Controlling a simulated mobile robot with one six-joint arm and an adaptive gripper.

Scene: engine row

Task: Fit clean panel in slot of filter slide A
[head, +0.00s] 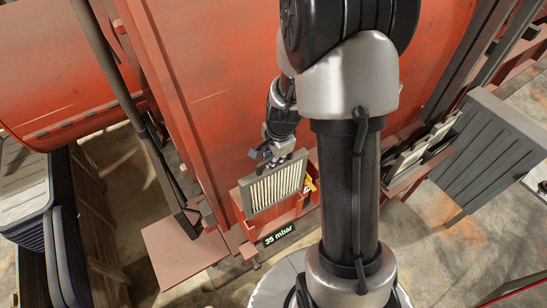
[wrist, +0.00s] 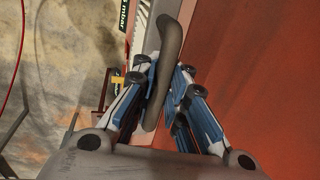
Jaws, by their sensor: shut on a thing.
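A panel (head: 276,188) with cream pleats in a grey frame stands upright at the red filter slide housing (head: 246,236) in the head view. My gripper (head: 287,158) is at its top edge. In the wrist view my gripper (wrist: 157,92) is shut on the panel's grey handle (wrist: 170,45), and a pale strip of the panel (wrist: 148,35) shows beyond it. The panel's lower edge overlaps the housing. I cannot tell whether it is in the slot or in front of it; the slot itself is hidden.
A display reading 35 mbar (head: 279,234) is on the housing's front. A yellow part (head: 311,184) is right of the panel. Several pale panels (head: 421,150) stand in a rack at right, by a grey ribbed board (head: 490,150). A bin (head: 28,205) is at left.

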